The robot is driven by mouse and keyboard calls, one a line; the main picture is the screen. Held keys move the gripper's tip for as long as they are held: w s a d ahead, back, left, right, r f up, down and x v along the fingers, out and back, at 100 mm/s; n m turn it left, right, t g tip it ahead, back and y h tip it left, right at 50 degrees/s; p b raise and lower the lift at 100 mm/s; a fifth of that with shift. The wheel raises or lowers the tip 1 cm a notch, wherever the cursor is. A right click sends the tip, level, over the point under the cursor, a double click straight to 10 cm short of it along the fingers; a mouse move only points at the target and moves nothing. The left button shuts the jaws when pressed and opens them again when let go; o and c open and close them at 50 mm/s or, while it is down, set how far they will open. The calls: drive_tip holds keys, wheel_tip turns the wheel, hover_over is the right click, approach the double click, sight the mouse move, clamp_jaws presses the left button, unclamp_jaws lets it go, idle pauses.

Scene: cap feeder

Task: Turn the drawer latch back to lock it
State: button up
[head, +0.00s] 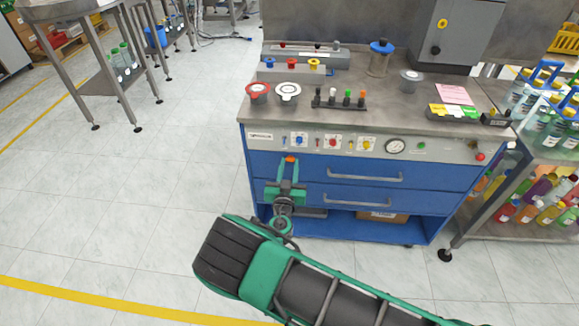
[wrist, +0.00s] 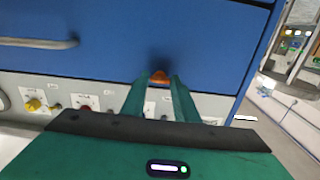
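The orange drawer latch (head: 290,159) is on the blue front at the upper left of the top drawer (head: 345,172), just under the control panel. In the wrist view the latch (wrist: 160,77) shows between the fingertips, small and partly covered, so its exact turn is hard to read. My gripper (head: 289,166) is at the latch, with one green finger on each side of it. In the wrist view the gripper (wrist: 159,82) has its fingers apart with the latch between their tips. Whether they press on it I cannot tell. The drawer looks closed.
Each drawer has a bar handle (head: 365,177). The control panel (head: 370,145) with knobs and a gauge runs close above the latch. A box (head: 382,216) sits on the shelf below. A bottle rack (head: 550,200) stands at the right.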

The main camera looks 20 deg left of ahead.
drive_tip(key=c, duration=0.4)
drive_tip(key=shift+a, duration=0.1)
drive_tip(key=shift+c, duration=0.2)
drive_tip(key=shift+s+n, duration=0.15)
drive_tip(key=shift+n, duration=8.95)
drive_tip(key=shift+a+f, duration=0.1)
